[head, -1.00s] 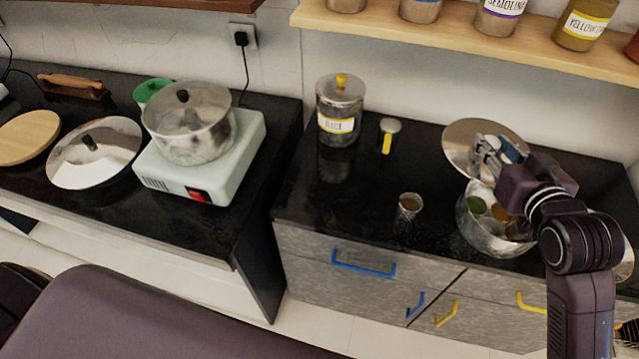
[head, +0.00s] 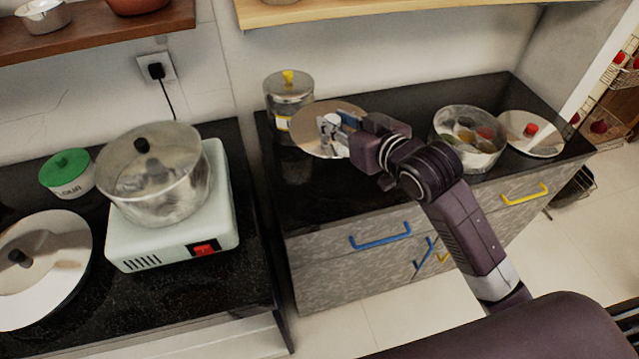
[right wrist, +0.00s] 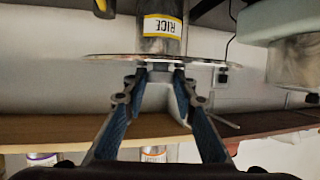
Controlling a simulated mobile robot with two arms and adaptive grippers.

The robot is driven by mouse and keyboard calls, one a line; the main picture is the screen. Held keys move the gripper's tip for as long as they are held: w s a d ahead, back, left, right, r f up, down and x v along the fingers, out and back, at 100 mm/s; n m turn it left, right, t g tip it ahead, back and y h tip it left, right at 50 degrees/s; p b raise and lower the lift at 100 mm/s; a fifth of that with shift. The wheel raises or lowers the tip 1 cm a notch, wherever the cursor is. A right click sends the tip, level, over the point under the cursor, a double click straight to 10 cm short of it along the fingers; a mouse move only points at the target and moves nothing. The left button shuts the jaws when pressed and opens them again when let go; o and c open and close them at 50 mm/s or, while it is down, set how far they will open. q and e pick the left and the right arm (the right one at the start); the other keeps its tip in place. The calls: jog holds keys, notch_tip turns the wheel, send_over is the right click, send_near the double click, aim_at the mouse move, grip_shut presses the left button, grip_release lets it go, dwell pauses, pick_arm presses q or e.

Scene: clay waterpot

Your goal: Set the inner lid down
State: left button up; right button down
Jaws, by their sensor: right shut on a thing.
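The inner lid, a thin round metal disc (head: 305,143), is in my right gripper (head: 333,130) in the head view. It is beside and partly in front of the rice jar (head: 288,84). In the right wrist view, which looks upside down, the disc (right wrist: 102,57) shows edge-on across the fingertips (right wrist: 162,68), with the rice jar's label (right wrist: 163,25) behind it. My right gripper is shut on its near edge. I cannot tell whether the disc touches the counter. My left gripper is not in view.
A steel spice container (head: 440,128) with small bowls inside stands open on the right of the black counter. A lid with a red knob (head: 531,129) lies beside it. Counter front-left (head: 310,200) is clear. A stove (head: 125,246) with a lidded pot (head: 165,190) is left.

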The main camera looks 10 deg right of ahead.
aim_at(333, 186)
notch_tip(333, 186, down, 18)
jog(key=shift+d+f+b, duration=0.1)
jog(key=shift+d+b, duration=0.05)
jog(key=shift+b, duration=0.25)
jog(key=shift+f, duration=0.1)
jog(key=c, duration=1.6)
grip_release()
jog(key=shift+s, duration=0.15)
jog(key=v, duration=1.2)
